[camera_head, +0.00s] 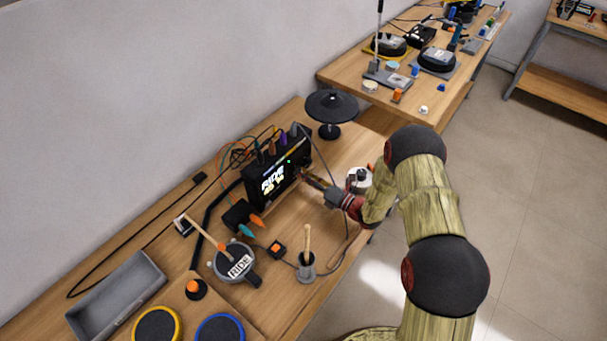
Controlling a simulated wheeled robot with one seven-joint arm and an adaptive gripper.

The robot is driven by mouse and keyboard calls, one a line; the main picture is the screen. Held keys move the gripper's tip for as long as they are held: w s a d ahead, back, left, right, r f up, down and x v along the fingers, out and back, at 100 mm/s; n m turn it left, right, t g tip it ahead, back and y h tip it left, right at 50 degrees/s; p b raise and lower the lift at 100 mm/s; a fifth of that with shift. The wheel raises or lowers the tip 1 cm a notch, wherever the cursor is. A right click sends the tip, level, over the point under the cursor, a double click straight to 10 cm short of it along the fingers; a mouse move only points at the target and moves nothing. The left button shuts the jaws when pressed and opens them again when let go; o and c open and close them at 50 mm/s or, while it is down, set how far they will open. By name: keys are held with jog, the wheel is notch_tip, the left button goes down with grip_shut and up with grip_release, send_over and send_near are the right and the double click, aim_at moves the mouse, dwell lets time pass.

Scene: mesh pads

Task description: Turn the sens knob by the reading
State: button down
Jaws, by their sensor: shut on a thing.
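A black module (257,183) with a lit screen stands upright on the wooden bench, with cables plugged in along its top. The screen shows "RIDE" and a second yellow line too small to read surely. My gripper (309,178) reaches in from the right to the right end of the module's front face. It is shut on a small part there, which fits the sens knob; the fingertips hide the knob and its marking. A round grey pad labelled "RIDE" (237,266) lies on the bench in front of the module, with a wooden stick over its edge.
A black cymbal pad (332,106) stands behind the gripper, and a white round container (359,178) is close beside my wrist. A grey cup with a stick (306,267), a small orange-buttoned box (278,249) and a grey tray (116,298) occupy the front. Loose cables cross the bench.

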dwell(0.4)
jog(key=c, duration=1.9)
grip_release()
jog(key=v, duration=1.2)
